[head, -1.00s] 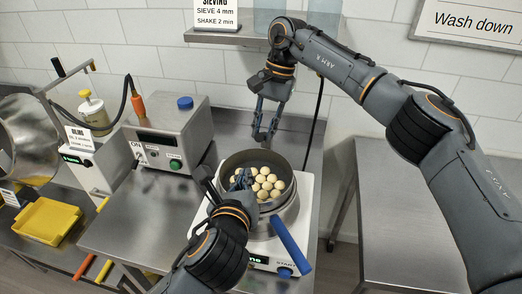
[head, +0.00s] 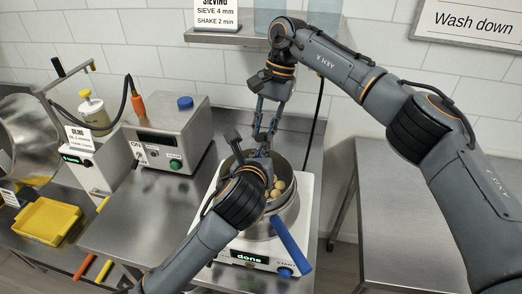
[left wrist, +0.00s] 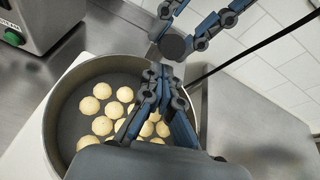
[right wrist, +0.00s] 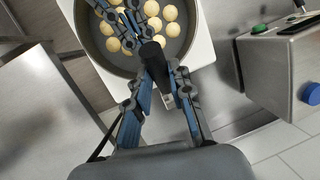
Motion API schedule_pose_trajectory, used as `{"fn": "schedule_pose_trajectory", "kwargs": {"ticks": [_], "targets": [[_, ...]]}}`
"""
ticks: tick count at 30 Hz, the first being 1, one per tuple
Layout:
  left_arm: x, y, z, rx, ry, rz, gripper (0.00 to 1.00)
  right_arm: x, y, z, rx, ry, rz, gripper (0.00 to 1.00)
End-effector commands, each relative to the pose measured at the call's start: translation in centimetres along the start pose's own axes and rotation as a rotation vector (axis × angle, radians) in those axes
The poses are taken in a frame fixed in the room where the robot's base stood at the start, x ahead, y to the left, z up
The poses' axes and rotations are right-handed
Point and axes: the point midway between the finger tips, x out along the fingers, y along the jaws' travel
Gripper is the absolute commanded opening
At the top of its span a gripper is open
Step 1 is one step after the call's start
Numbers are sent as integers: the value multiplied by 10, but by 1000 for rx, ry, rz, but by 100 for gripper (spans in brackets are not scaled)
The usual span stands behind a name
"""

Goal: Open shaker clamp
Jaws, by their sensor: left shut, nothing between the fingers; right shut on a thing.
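The shaker (head: 262,257) is a white unit whose display reads "done". A round grey sieve pan (head: 288,216) sits on it, holding cream-coloured balls (left wrist: 100,122). My right gripper (head: 265,138) is at the pan's far side, shut on a dark knob-like piece (right wrist: 153,60), which also shows as a round dark end in the left wrist view (left wrist: 172,46). I cannot tell whether this piece is the clamp. My left gripper (left wrist: 155,75) is shut and empty, above the pan near its far rim, close to the right gripper. A blue bar handle (head: 291,246) juts from the pan's front.
A grey control box (head: 168,138) with a blue knob stands left of the shaker. A yellow tray (head: 45,220) is at the far left. A shelf with a sieving sign (head: 215,14) is behind. The steel table (head: 415,215) at right is clear.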

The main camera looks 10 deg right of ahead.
Motion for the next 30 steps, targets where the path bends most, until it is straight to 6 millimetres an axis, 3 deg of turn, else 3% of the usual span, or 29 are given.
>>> {"fn": "schedule_pose_trajectory", "kwargs": {"ticks": [14,28,29,30], "targets": [[1,0,7,0,0,-1,0,0,0,-1,1,1,1,0],[2,-2,28,-3,-17,-3,0,2,0,0,0,-2,3,0],[2,-2,28,-4,-18,-3,0,2,0,0,0,-2,4,23],[2,-2,29,-4,-18,-3,0,2,0,0,-1,-3,5,31]]}}
